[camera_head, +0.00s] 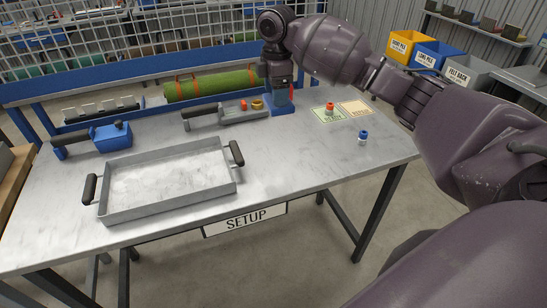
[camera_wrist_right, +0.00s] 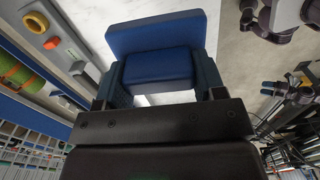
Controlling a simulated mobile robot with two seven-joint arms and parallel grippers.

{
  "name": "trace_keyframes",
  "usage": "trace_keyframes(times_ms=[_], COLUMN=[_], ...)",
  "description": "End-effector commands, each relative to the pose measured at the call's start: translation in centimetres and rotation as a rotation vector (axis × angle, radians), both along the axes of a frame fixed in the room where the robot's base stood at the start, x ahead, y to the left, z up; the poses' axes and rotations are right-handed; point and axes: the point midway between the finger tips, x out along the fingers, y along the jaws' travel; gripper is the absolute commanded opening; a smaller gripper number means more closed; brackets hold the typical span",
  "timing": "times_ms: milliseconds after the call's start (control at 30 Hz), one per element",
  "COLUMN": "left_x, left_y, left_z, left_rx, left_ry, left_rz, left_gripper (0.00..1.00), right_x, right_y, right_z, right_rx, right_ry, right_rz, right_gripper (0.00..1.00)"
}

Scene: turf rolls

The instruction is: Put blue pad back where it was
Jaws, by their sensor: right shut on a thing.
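The blue pad (camera_head: 281,109) is at the back of the grey table, right of the grey block with knobs. My right gripper (camera_head: 279,94) points down over it. In the right wrist view the blue pad (camera_wrist_right: 160,32) has a wide flat plate and a narrower block, and the block sits between the two fingers of my right gripper (camera_wrist_right: 161,78). The gripper is shut on it. In the head view the pad's base appears at or just above the tabletop; I cannot tell whether it touches. My left gripper is not in view.
A grey tray (camera_head: 103,208) with black handles fills the front left. A blue tool (camera_head: 112,137), the knobbed grey block (camera_head: 235,114) and a green turf roll (camera_head: 210,85) lie behind it. Right are a red-capped item (camera_head: 329,108) on a green card and a blue-capped one (camera_head: 362,138).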

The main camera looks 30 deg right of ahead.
Motion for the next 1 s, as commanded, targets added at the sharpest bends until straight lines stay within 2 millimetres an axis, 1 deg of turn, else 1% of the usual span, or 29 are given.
trace_keyframes(times_ms=[200,267,333,467,800,900,1000], left_x=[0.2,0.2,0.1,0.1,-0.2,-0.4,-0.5], left_y=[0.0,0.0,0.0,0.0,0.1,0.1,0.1], left_z=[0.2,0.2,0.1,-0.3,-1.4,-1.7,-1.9], left_rx=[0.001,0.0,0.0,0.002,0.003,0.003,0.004], left_ry=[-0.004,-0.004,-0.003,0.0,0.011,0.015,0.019], left_rz=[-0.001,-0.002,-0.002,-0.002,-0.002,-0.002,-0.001], left_gripper=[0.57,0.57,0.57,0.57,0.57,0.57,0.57], right_x=[-0.5,-0.7,-0.7,-0.8,-0.8,-0.7,-0.7], right_y=[0.0,0.1,0.1,0.1,0.1,0.1,0.1], right_z=[0.1,-0.2,-1.0,-3.5,-10.9,-12.6,-13.7], right_rx=[0.001,0.001,0.001,0.002,0.002,0.0,0.001], right_ry=[0.0,0.002,0.003,0.005,0.005,0.003,0.002], right_rz=[0.028,0.042,0.05,0.051,0.051,0.05,0.051], right_gripper=[0.41,0.41,0.41,0.41,0.41,0.41,0.41])
